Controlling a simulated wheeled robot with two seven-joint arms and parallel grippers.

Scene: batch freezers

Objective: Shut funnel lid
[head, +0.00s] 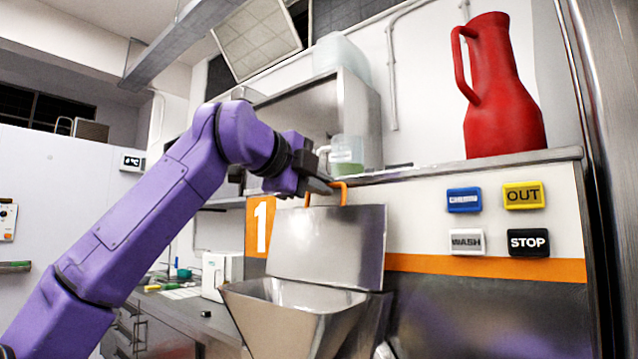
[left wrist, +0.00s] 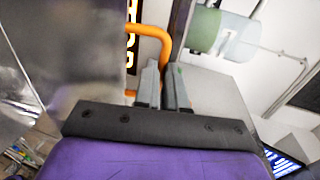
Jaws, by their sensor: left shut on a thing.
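The steel funnel (head: 268,318) is on the front of the machine. Its open top shows in the head view. The flat steel lid (head: 330,250) stands raised behind the opening, tilted slightly back. An orange loop handle (head: 344,191) sits on the lid's top edge. My left gripper (head: 326,187) reaches in from the left and is shut on the orange handle, which also shows in the left wrist view (left wrist: 163,38) beyond the fingers (left wrist: 164,80). The exact contact is partly hidden by the fingers. My right gripper is in neither view.
A red jug (head: 500,95) stands on the machine's top ledge at the right. Below it are the blue, OUT (head: 524,196), WASH and STOP (head: 528,242) buttons. A clear container with greenish liquid (head: 347,158) stands just behind my gripper. A counter (head: 190,315) lies at the lower left.

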